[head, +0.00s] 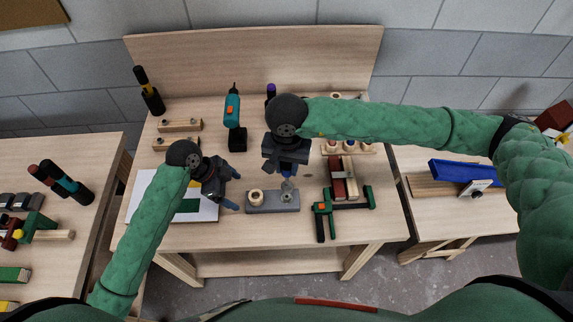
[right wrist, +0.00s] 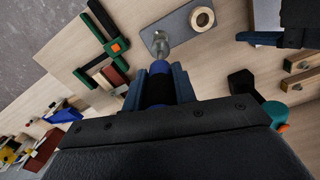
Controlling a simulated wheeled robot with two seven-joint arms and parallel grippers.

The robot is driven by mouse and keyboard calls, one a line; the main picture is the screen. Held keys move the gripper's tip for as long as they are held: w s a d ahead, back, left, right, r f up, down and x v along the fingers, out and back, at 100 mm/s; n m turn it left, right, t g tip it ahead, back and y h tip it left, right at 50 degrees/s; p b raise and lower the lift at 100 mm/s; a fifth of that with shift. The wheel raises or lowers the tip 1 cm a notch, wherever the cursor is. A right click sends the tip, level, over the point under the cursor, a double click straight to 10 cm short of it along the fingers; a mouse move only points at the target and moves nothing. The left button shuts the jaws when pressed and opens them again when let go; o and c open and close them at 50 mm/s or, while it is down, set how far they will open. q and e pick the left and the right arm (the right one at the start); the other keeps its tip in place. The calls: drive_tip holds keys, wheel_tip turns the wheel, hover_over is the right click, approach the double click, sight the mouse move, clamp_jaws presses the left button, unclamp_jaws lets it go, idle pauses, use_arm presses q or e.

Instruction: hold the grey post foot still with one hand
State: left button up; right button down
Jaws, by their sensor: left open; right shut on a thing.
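The grey post foot (head: 262,209) is a flat plate lying on the workbench, with a wooden ring (head: 256,196) on its left part. It also shows in the right wrist view (right wrist: 184,27). My left gripper (head: 234,191) is open and empty, just left of the plate and apart from it. My right gripper (right wrist: 158,84) is shut on a blue and black handle (right wrist: 159,68). A metal end reaches from the handle to a round metal piece (right wrist: 158,43) at the plate's right part. I cannot tell whether they touch.
A teal drill (head: 233,115) stands behind. A white sheet with a green patch (head: 143,192) lies left. Side tables stand left (head: 98,165) and right (head: 425,225).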

use_arm(q)
drive_tip(key=shift+x, duration=3.25)
drive_tip(key=shift+c, duration=0.3)
drive_tip(key=c, duration=0.9)
use_arm(e)
drive_tip(key=c, duration=2)
unclamp_jaws()
clamp_jaws()
drive_tip(key=shift+r, duration=2.05)
